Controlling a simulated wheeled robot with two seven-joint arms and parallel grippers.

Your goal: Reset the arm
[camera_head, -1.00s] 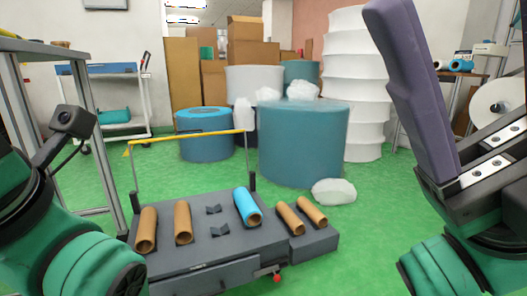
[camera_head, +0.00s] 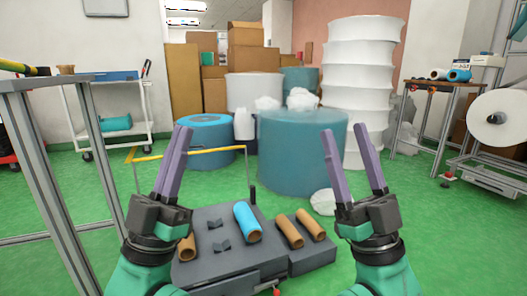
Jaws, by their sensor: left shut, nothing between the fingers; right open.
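My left gripper (camera_head: 183,133) points up in front of the grey cart, at its left. Its two purple fingers lie close together with nothing between them. My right gripper (camera_head: 349,133) points up to the right of the cart. Its purple fingers stand apart and hold nothing. The grippers are roughly level with each other, and both forearms come up from the bottom edge.
A grey cart (camera_head: 208,264) bears a blue roll (camera_head: 246,221) and brown tubes (camera_head: 289,231); my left gripper partly hides it. Large blue and white rolls (camera_head: 300,155) stand behind. A metal-framed table (camera_head: 38,82) is at left.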

